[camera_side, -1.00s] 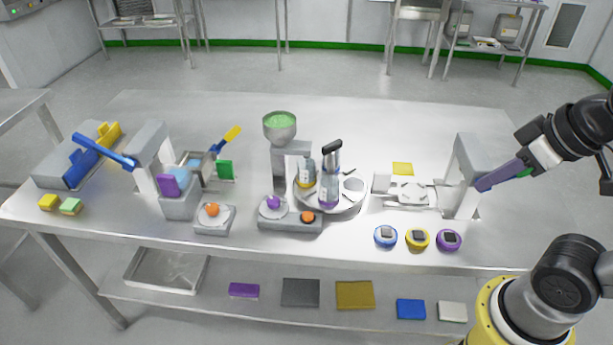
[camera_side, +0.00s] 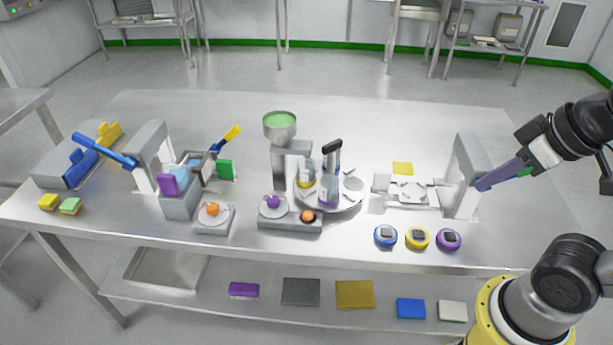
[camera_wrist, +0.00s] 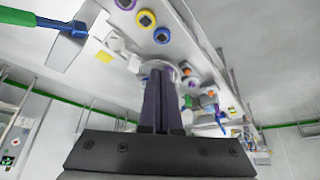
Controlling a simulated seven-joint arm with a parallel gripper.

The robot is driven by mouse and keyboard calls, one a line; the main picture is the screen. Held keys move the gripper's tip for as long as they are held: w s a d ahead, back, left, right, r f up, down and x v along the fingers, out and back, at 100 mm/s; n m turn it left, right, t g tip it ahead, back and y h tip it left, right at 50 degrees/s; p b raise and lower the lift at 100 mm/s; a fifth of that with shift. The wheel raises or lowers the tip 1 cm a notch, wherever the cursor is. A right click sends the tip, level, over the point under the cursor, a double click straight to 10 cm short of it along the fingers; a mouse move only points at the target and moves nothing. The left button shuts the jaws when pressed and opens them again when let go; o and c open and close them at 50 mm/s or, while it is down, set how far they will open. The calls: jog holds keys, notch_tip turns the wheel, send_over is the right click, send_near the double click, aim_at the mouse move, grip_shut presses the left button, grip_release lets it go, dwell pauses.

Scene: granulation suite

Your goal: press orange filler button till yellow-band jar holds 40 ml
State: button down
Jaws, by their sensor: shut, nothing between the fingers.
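The yellow-band jar (camera_side: 306,177) stands on the round turntable (camera_side: 350,205) beside the hopper filler (camera_side: 279,130). Its fill level is too small to read. A purple-band jar (camera_side: 328,192) stands in front of it to the right. An orange button (camera_side: 307,216) sits on the filler's front base, right of a purple knob (camera_side: 272,201). Another orange knob (camera_side: 212,208) is on a separate pedestal to the left. My gripper (camera_side: 482,187) is shut and empty at the right, by the grey upright, far from the orange button. Its fingers also show in the wrist view (camera_wrist: 163,85).
A grey press-like upright (camera_side: 467,165) stands at the right, close to my fingers. Blue (camera_side: 386,236), yellow (camera_side: 418,238) and purple (camera_side: 449,239) round pucks lie along the front edge. A blue-levered station (camera_side: 150,150) stands at the left. The table's back is clear.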

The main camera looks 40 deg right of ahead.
jog(key=w+d+r+m+t, duration=0.1)
jog(key=w+r+m+t, duration=0.4)
jog(key=w, duration=0.6)
jog(key=g+y, duration=0.2)
jog(key=y, duration=0.1)
send_over(312, 217)
notch_tip(312, 217, down, 17)
jog(key=shift+r, duration=0.1)
jog(key=shift+f, duration=4.4)
